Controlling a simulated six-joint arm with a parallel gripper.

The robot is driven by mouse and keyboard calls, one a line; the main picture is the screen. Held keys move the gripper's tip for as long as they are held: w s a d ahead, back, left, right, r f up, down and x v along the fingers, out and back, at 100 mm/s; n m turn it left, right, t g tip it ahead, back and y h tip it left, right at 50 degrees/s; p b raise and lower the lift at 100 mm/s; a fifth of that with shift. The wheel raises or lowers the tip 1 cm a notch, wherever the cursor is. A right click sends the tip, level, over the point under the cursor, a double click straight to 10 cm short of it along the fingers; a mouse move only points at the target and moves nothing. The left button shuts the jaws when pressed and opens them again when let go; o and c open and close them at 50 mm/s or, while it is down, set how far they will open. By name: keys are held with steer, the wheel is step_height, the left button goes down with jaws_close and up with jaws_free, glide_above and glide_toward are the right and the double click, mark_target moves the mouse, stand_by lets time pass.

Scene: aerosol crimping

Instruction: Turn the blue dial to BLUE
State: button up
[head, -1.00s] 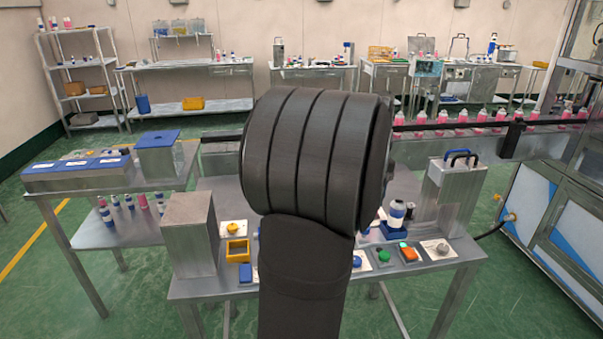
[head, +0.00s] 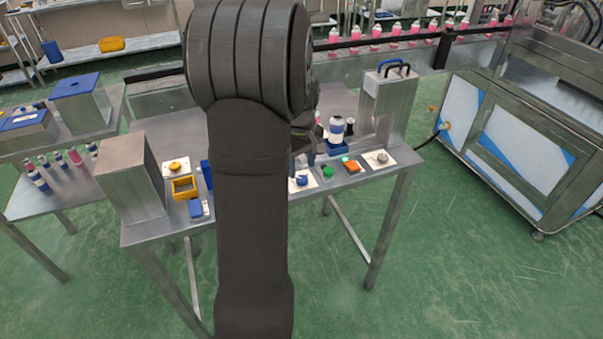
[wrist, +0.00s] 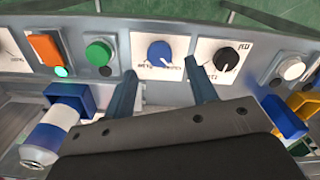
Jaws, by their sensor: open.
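The blue dial (wrist: 160,53) sits on a white plate on the sloped panel at the top centre of the wrist view. It also shows in the head view (head: 302,180), just right of my arm. Small lettering lies below the dial in the wrist view, upside down; I cannot read the dial's setting surely. My gripper (wrist: 160,68) is open and empty. Its two blue-grey fingers point toward the panel, one on each side of the dial and a little nearer the camera. I see no contact with the dial. My arm hides most of the gripper in the head view.
A black dial (wrist: 228,58) is close to the right finger. A green button (wrist: 98,52) and an orange switch (wrist: 46,48) lie left. A yellow frame (head: 184,189) is left of my arm.

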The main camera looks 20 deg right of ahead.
steer(key=shift+f, duration=1.9)
steer(key=c, duration=1)
